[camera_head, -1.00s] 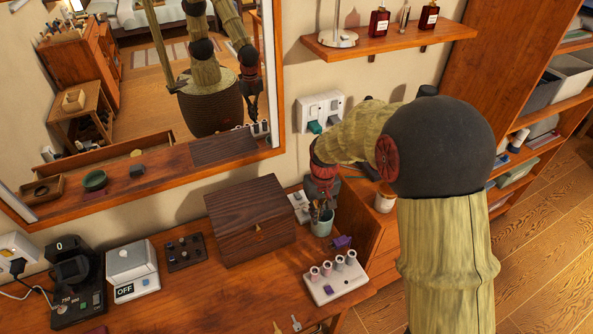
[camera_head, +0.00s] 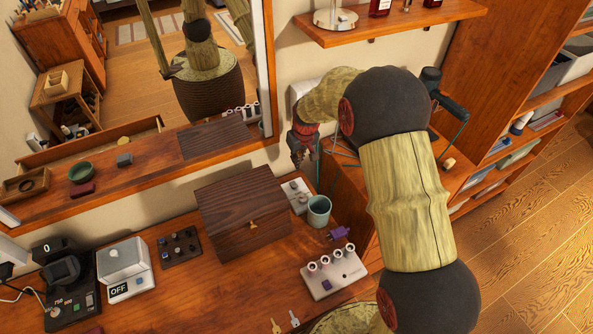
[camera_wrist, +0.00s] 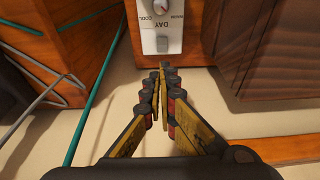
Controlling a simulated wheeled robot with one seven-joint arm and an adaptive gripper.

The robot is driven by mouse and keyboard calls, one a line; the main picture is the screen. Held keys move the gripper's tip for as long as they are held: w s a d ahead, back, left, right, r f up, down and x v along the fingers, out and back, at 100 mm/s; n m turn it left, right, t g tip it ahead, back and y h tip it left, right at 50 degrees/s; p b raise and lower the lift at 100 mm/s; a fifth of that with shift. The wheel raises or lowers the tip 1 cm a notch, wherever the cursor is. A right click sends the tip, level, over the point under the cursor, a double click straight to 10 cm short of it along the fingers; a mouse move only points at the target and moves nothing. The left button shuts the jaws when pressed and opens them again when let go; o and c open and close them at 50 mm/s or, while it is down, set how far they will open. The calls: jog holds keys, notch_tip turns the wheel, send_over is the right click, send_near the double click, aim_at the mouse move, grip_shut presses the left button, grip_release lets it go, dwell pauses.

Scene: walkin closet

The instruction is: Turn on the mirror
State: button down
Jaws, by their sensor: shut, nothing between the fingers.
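The wood-framed mirror (camera_head: 140,75) hangs on the wall at the upper left in the head view. A small white control box (camera_head: 291,187) stands on the dresser between the dark wooden box and the green cup.
The dark wooden box (camera_head: 240,215) is left of the control box, and the green cup (camera_head: 319,212) is close on its right. A shelf with bottles (camera_head: 390,22) is above. A white knobbed panel (camera_head: 333,272) lies in front. Thin rods (camera_wrist: 95,85) show left in the wrist view.

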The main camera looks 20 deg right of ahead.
jog(key=b, duration=0.2)
send_near(295, 185)
jog(key=x, duration=0.2)
jog(key=w+x, duration=0.1)
jog(key=x, duration=0.2)
jog(key=shift+w, duration=0.15)
jog(key=shift+f, duration=0.6)
jog(key=shift+s+f+b, duration=0.4)
jog(key=shift+f+b, duration=0.05)
jog(key=shift+f, duration=0.1)
jog(key=shift+w+r, duration=0.1)
jog(key=shift+w+a, duration=0.1)
jog(key=shift+w, duration=0.55)
jog(key=shift+r, duration=0.1)
